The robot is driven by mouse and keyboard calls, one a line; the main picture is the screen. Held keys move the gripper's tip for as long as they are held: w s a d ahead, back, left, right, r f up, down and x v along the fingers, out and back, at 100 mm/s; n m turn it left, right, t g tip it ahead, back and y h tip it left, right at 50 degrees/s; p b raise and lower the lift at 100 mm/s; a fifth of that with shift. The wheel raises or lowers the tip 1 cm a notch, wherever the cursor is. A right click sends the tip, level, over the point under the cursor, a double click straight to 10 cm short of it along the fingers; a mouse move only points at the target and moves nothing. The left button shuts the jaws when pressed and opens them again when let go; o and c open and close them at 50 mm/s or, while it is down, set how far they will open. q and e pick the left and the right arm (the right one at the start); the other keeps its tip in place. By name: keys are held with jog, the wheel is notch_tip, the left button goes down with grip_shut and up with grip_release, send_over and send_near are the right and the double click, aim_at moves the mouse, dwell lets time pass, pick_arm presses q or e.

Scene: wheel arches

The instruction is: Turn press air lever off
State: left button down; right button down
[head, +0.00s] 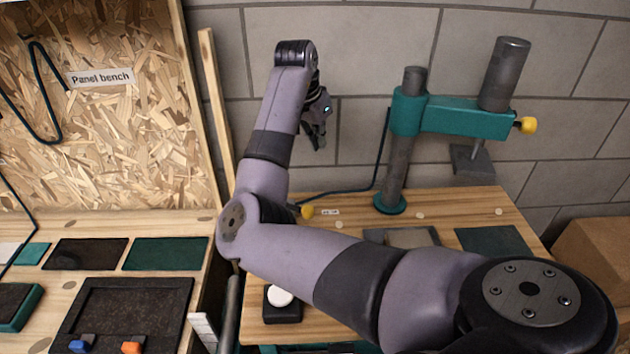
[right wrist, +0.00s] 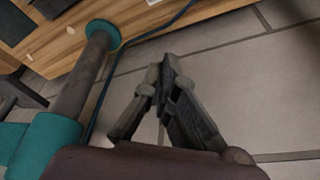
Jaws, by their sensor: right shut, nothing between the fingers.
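The teal press (head: 440,115) stands on the wooden bench on the right, with a grey column. A small lever with a yellow knob (head: 307,211) sits at the bench's back left, beside a small white label (head: 330,212) too small to read. My right arm hides part of that lever. Another yellow knob (head: 527,125) sticks out from the press head. My right gripper (head: 317,143) is shut and empty, raised in front of the wall, above and apart from the lever. In the right wrist view its fingertips (right wrist: 165,75) meet, near the press column (right wrist: 82,85). My left gripper is not in view.
A black box with a white button (head: 280,296) stands at the bench's front left. A dark hose (head: 378,160) runs down to the bench by the column. The panel bench (head: 190,222) is at left, a cardboard box (head: 592,255) at right.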

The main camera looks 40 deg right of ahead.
aim_at(294, 207)
jog(key=a+b+x, duration=0.1)
jog(key=b+x, duration=0.1)
jog(key=x, duration=0.3)
jog(key=b+x, duration=0.2)
jog(key=x, duration=0.4)
jog(key=a+f+b+x, duration=0.1)
jog(key=b+x, duration=0.1)
jog(key=x, duration=0.3)
jog(key=shift+s+a+f+b, duration=0.25)
jog(key=shift+b, duration=0.05)
jog(key=shift+s+a+f+p, duration=0.1)
jog(key=shift+a+f+p, duration=0.1)
jog(key=shift+a, duration=0.4)
jog(key=shift+s+a+f+p, duration=0.1)
jog(key=shift+s+a+f, duration=0.1)
jog(key=shift+a, duration=0.4)
jog(key=shift+s+a+f+p, duration=0.1)
jog(key=shift+a+f+p, duration=0.1)
jog(key=shift+a, duration=0.45)
jog(key=shift+f, duration=0.1)
jog(key=shift+d, duration=0.1)
jog(key=shift+w, duration=0.1)
